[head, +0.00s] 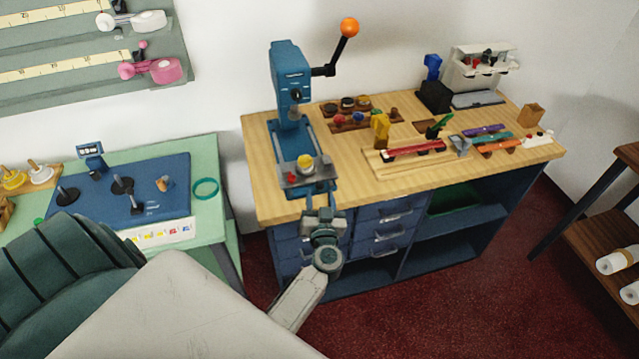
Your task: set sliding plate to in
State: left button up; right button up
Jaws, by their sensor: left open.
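A blue press (288,75) with a lever ending in an orange ball (349,27) stands at the left end of the wooden counter. The grey sliding plate (290,180) sits low at the front end of the press's blue base rails, near the counter's front edge, clear of the press head. A small yellow and white round piece (306,163) is on the plate. My left gripper (321,202) is open and empty at the counter's front edge, just in front of the plate. I cannot tell whether its fingertips touch the plate. My right gripper is not in view.
The wooden counter (255,190) also carries small trays of round pieces (350,110), a yellow tool (380,130) and several coloured strips to the right. Blue drawers (385,235) are below. A green table (210,215) with a blue mat stands at the left.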

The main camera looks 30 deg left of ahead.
aim_at(320, 189)
pick_arm(q)
jog(key=x, duration=0.4)
jog(key=shift+d, duration=0.1)
jog(key=shift+w+a, duration=0.3)
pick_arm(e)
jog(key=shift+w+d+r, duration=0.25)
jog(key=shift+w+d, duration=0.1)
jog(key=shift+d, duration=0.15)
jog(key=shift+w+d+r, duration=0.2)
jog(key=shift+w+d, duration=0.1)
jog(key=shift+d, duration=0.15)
